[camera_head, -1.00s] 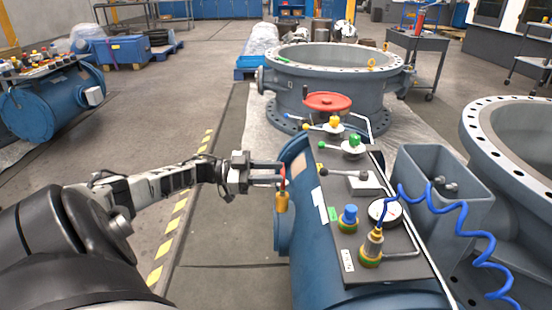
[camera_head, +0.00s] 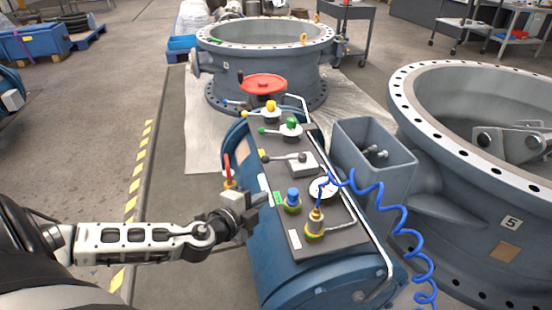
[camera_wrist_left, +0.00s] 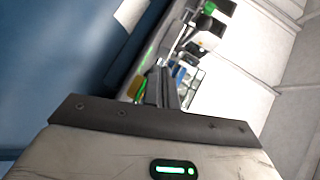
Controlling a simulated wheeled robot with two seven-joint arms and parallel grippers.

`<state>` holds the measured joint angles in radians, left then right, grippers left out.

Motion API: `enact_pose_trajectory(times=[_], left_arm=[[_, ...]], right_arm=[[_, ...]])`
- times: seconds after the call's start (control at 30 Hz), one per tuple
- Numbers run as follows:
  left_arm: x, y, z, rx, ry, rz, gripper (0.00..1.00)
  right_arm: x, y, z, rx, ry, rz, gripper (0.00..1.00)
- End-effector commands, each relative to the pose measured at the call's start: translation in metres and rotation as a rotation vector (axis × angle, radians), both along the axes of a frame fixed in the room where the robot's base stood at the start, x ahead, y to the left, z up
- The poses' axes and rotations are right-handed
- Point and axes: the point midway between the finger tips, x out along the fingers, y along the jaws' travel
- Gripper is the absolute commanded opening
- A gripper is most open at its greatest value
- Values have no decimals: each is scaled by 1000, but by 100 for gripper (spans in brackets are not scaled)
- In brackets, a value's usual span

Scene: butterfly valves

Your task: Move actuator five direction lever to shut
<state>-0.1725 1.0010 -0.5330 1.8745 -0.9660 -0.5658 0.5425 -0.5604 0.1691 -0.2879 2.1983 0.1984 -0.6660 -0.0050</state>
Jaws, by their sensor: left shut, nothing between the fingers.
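Actuator five is the blue cylinder (camera_head: 275,262) beside the big grey valve body marked 5 (camera_head: 511,223). On its dark top panel, a lever with a black knob (camera_head: 283,157) lies to the left from a light grey block (camera_head: 303,166); it looks like the direction lever, but I can read no label. My left gripper (camera_head: 264,198) is shut and empty at the panel's left edge, below and left of this lever and apart from it. In the left wrist view its shut fingers (camera_wrist_left: 168,88) point at the blurred panel. My right gripper is out of view.
A red-handled fitting (camera_head: 227,168) stands just beyond my left gripper. A coiled blue hose (camera_head: 405,205) hangs right.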

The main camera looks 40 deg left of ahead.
Motion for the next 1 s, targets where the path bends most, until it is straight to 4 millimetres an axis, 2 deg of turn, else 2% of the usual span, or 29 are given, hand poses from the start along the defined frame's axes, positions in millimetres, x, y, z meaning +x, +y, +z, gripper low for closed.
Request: enact_pose_trajectory(times=[0.03,0.13,0.23,0.33,0.47,0.8,1.0], left_arm=[[-6,-6,15,22,-35,20,0],[-14,-11,32,58,-89,58,0],[-16,-12,39,74,-115,79,0],[-9,-11,39,76,-122,86,0],[11,-9,37,76,-124,84,0],[82,-3,27,74,-122,84,0],[100,19,19,78,-118,83,0]], right_arm=[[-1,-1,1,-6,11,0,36],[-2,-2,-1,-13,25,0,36],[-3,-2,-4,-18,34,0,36],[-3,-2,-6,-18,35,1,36],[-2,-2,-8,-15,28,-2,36],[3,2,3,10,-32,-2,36],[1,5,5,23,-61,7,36]])
